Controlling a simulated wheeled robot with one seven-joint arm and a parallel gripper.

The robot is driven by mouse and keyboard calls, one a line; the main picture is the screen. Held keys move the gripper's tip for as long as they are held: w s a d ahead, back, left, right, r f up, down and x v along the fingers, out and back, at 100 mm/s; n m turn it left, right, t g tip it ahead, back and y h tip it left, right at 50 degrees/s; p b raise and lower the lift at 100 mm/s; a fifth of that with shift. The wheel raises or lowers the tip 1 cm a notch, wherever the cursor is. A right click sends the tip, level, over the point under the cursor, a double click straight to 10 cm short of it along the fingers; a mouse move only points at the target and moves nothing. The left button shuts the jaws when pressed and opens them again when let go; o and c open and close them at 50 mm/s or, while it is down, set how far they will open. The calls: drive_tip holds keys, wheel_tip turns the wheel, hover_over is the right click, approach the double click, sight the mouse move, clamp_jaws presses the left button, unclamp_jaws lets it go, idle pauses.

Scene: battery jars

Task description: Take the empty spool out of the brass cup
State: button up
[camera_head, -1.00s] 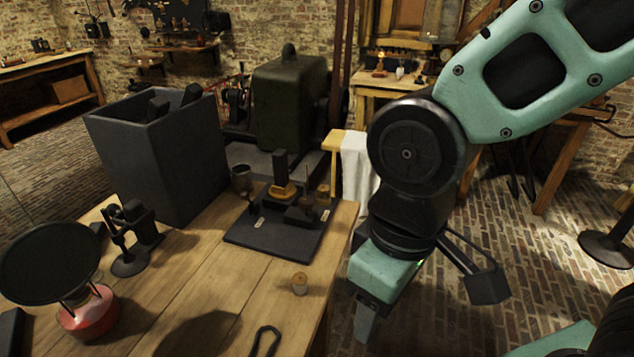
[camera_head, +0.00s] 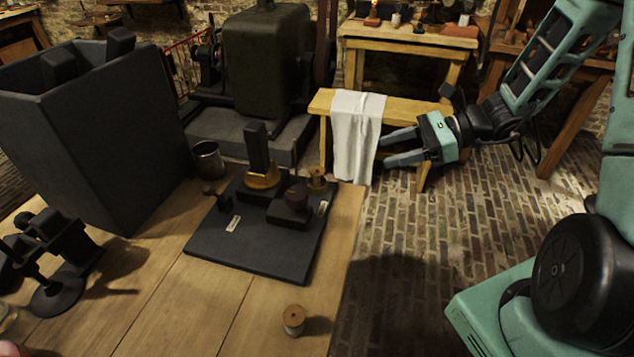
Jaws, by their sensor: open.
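A small wooden spool (camera_head: 317,175) stands at the back right of a dark board on the bench. It seems to sit in or on a small brass-coloured holder, too small to tell whether this is the brass cup. A larger brass-coloured round piece (camera_head: 262,181) is at the board's back, with a dark upright block (camera_head: 257,148) over it. Another spool (camera_head: 293,319), with a pale side, stands upright on the bare wood in front. My gripper (camera_head: 386,149) is open and empty, right of the board and beyond the bench edge, pointing left.
The dark board (camera_head: 245,255) also carries a dark block (camera_head: 289,206) and pale labels. A grey metal cup (camera_head: 207,161) stands left of it. A tall dark bin (camera_head: 95,135) and a black stand (camera_head: 60,265) are at left. A white cloth (camera_head: 355,135) hangs near my gripper.

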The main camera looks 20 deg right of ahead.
sight(320, 170)
drive_tip(key=x, duration=1.7)
drive_tip(key=shift+w+d, duration=0.1)
drive_tip(key=c, duration=1.1)
